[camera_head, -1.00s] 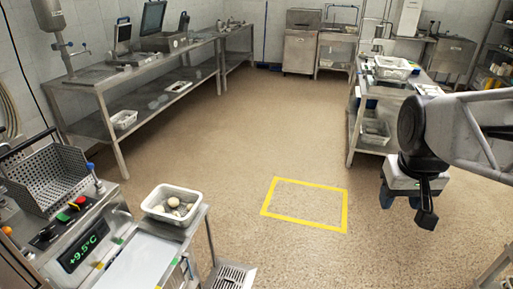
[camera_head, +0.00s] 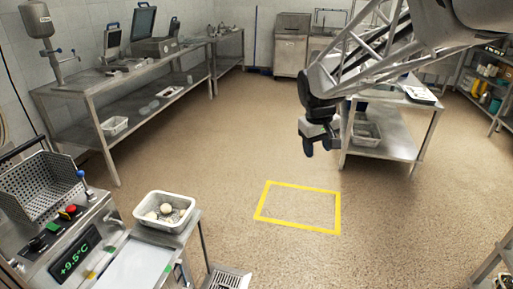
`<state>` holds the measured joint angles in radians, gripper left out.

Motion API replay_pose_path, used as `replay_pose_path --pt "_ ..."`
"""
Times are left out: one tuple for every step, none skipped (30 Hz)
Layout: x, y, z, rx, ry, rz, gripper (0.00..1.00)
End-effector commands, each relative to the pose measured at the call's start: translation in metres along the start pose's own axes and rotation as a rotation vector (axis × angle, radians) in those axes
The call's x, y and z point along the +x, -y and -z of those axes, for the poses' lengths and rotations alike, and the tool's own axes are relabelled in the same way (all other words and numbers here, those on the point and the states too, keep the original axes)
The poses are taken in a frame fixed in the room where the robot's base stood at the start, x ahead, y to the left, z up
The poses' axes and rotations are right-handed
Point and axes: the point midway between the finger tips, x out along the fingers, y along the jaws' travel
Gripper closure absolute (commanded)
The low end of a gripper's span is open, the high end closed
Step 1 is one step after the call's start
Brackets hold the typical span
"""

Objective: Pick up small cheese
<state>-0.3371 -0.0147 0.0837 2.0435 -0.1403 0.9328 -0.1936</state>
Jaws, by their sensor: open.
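Several small pale round pieces, which look like the small cheeses (camera_head: 166,209), lie in a white perforated basket (camera_head: 144,222) at the lower left. One or two of them are darker, and I cannot tell each one apart. The basket stands on a steel stand beside the machine with the display. My gripper (camera_head: 316,150) hangs at the upper middle right, in the air over the floor. It is open and empty, with dark fingers pointing down. It is well to the right of the basket and higher.
A perforated steel bin (camera_head: 45,185) and a control panel reading +9.5°C (camera_head: 76,253) are left of the basket. A yellow floor rectangle (camera_head: 338,212) lies in the middle. Steel tables (camera_head: 88,84) line the left wall. Another table (camera_head: 400,125) stands behind my arm. The central floor is clear.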

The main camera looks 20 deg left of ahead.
Motion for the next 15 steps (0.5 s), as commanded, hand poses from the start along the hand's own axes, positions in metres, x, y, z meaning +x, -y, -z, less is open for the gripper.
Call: replay_pose_path --pt "0.006 0.005 0.015 -0.023 0.006 0.0 0.49" --pt "0.009 0.007 0.022 -0.035 0.007 -0.002 0.49" --pt "0.013 0.011 0.033 -0.052 0.01 -0.003 0.49" --pt "0.016 0.014 0.04 -0.064 0.012 -0.004 0.49" --pt "0.019 0.017 0.048 -0.077 0.014 -0.005 0.49" --pt "0.023 0.021 0.058 -0.094 0.016 -0.006 0.49" --pt "0.026 0.024 0.065 -0.107 0.018 -0.007 0.49" --pt "0.03 0.027 0.073 -0.12 0.021 -0.008 0.49" --pt "0.034 0.032 0.083 -0.136 0.022 -0.009 0.49" --pt "0.038 0.035 0.09 -0.148 0.025 -0.009 0.49" --pt "0.042 0.039 0.098 -0.161 0.027 -0.01 0.49" --pt "0.046 0.044 0.107 -0.178 0.029 -0.012 0.49" --pt "0.051 0.048 0.114 -0.19 0.032 -0.013 0.49" --pt "0.054 0.052 0.121 -0.204 0.033 -0.014 0.49" --pt "0.06 0.058 0.131 -0.221 0.036 -0.015 0.49"
